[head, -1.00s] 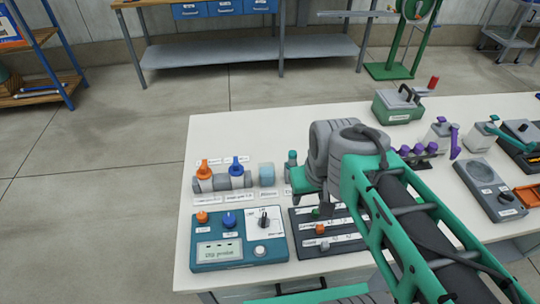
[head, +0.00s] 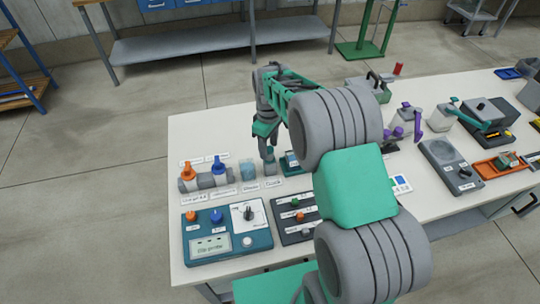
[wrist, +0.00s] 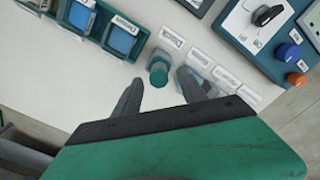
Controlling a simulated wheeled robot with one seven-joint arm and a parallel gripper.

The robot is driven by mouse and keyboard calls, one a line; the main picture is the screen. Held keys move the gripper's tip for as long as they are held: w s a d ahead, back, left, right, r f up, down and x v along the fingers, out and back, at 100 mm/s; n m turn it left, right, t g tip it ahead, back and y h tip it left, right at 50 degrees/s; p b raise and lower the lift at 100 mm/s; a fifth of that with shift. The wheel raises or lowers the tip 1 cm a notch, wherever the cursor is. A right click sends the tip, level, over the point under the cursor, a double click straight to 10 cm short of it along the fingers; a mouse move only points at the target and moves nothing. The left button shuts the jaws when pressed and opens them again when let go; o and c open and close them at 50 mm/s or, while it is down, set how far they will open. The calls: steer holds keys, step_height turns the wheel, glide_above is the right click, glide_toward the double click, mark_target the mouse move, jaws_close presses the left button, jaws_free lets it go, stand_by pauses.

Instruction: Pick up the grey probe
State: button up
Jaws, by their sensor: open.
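My gripper (head: 267,150) is at the front row of the bench, pointing down, with its fingers apart. In the wrist view my gripper (wrist: 160,82) has a short upright teal-green cylinder (wrist: 158,72) between and just beyond its two grey fingertips, with a gap at each side. This cylinder also shows under the fingers in the head view (head: 270,165), behind a label that seems to read Dock. I cannot tell whether it is the grey probe or a holder for it. No other clearly grey probe shows; my arm hides part of the bench.
An orange-topped bottle (head: 187,172) and a blue-topped bottle (head: 219,170) stand left of a pale blue cup (head: 248,171). A teal meter box (head: 228,240) and a dark switch panel (head: 296,222) lie in front. In the wrist view a teal rack (wrist: 105,30) stands close by.

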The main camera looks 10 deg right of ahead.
mark_target(271, 159)
step_height(271, 159, down, 2)
steer(key=shift+f, duration=0.15)
steer(key=shift+c, duration=0.4)
jaws_close()
